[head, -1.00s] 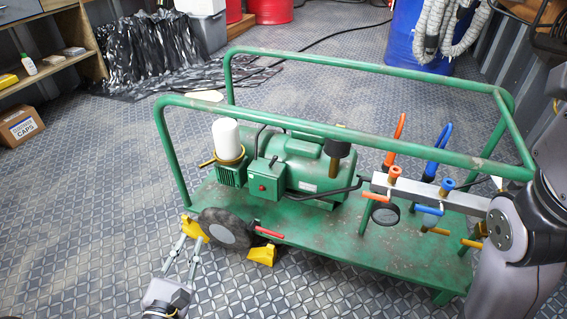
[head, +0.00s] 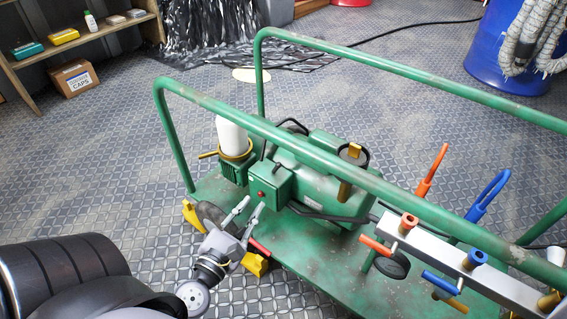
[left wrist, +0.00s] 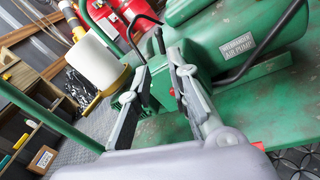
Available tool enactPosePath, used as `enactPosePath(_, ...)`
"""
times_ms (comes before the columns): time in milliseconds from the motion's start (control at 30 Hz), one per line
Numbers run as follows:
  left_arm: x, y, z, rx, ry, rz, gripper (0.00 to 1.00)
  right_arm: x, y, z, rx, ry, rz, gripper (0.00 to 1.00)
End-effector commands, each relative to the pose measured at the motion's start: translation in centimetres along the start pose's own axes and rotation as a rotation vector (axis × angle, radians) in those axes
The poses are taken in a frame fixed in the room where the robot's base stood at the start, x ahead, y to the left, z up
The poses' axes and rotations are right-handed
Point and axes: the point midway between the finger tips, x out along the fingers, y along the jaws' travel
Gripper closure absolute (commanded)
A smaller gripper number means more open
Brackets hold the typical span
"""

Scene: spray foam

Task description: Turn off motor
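The green motor (head: 322,172) lies on the green cart (head: 330,270). A green switch box (head: 275,183) on its near side carries a small red button (head: 261,194). My left gripper (head: 252,205) is open and empty, with its fingertips just in front of and below the box, close to the button. In the left wrist view, the open fingers (left wrist: 160,62) point towards the box (left wrist: 163,80), which they partly hide. The motor's body (left wrist: 235,50) there bears an "AIR PUMP" label. Contact between fingertips and box cannot be told. My right gripper is out of view.
The cart's green rail (head: 310,150) runs above the motor. A white filter (head: 231,137) stands at the motor's left end. A valve manifold (head: 440,262) with orange and blue handles is at right. A red handle (head: 260,247) sits low near my left gripper.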

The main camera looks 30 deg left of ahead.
Motion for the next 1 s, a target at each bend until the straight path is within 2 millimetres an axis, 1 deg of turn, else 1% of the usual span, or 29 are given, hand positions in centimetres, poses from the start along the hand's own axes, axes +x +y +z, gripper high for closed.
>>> enactPosePath(33,1.1,0.1,0.2,-0.003,-0.006,0.004,0.82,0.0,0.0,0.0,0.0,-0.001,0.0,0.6)
enactPosePath(400,9.2,0.1,0.3,-0.001,-0.005,0.002,0.82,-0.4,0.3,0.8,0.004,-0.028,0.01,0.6)
enactPosePath(600,12.9,0.1,0.2,0.0,-0.004,0.001,0.82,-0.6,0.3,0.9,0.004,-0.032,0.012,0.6)
enactPosePath(700,14.1,0.0,0.1,0.0,-0.004,0.001,0.82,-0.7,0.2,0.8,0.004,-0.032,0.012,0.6)
enactPosePath(800,14.9,0.0,0.1,0.001,-0.002,0.001,0.82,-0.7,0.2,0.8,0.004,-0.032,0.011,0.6)
enactPosePath(1000,15.3,0.0,0.0,0.0,-0.001,0.0,0.82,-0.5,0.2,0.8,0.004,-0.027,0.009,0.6)
